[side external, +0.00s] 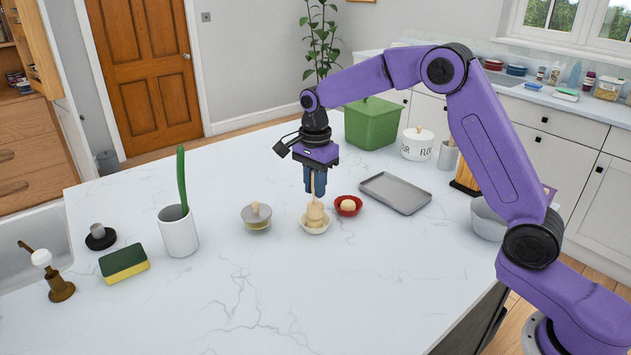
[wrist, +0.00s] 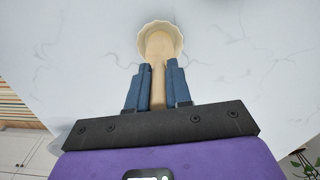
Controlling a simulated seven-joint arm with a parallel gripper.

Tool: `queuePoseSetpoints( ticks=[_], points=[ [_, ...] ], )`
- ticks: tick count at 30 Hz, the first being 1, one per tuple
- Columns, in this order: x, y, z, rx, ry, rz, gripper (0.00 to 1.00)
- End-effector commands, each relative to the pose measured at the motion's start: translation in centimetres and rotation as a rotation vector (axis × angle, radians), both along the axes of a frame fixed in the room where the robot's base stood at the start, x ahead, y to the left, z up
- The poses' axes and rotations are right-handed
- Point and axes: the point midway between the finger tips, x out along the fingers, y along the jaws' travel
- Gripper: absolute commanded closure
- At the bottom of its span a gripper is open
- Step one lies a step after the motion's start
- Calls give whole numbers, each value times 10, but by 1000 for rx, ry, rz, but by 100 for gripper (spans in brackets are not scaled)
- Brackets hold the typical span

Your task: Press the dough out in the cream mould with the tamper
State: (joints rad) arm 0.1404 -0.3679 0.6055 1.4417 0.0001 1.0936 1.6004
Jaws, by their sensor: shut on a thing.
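My gripper (side external: 316,193) points straight down and is shut on the pale wooden tamper (side external: 315,212) by its thin handle. In the wrist view the tamper (wrist: 159,45) runs out between the blue fingers of my gripper (wrist: 158,70). The tamper's broad head is down at the cream mould (side external: 315,230), upright and within its rim as far as I can see. The wrist view shows the mould's fluted rim (wrist: 144,38) around the head. Any dough in this mould is hidden under the tamper.
A red mould (side external: 348,212) with a pale ball stands close right of the cream mould. A grey tray (side external: 396,193) and green bin (side external: 372,125) stand behind right.

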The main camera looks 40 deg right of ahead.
Motion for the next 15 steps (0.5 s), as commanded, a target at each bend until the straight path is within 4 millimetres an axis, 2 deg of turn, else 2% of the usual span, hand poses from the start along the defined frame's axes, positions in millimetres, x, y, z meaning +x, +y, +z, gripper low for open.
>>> queuePoseSetpoints(
  ticks=[15],
  points=[
    [0,0,-4,0,1,0,100]
  ],
)
